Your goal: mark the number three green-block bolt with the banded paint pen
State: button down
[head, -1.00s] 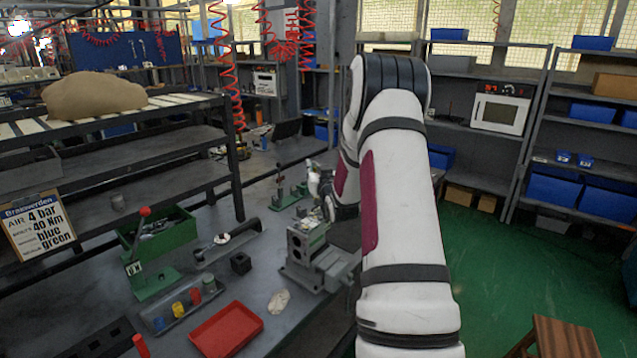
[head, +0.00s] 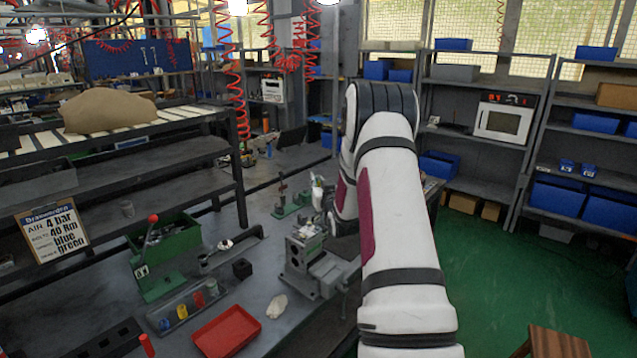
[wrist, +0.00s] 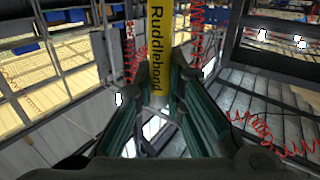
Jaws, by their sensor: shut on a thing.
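In the head view my gripper is mostly hidden behind my arm. A small green base (head: 289,209) with dark posts stands on the bench left of my arm. A green box (head: 170,240) with a red-knobbed lever and a small white tag stands further left. I cannot read a number three or single out its bolt.
A grey vise-like block (head: 312,265) stands close left of my forearm. A red tray (head: 227,333), a pale rag (head: 277,306), a black cube (head: 242,268) and a rack of coloured pieces (head: 190,312) lie nearer. A sign (head: 54,230) stands at left. Green floor lies open at right.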

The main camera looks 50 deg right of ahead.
jog(key=shift+f+b, duration=0.45)
jog(key=shift+f, duration=2.2)
jog(key=shift+f, duration=0.25)
jog(key=shift+r, duration=0.1)
jog(key=shift+r+p, duration=0.8)
jog(key=shift+r, duration=1.65)
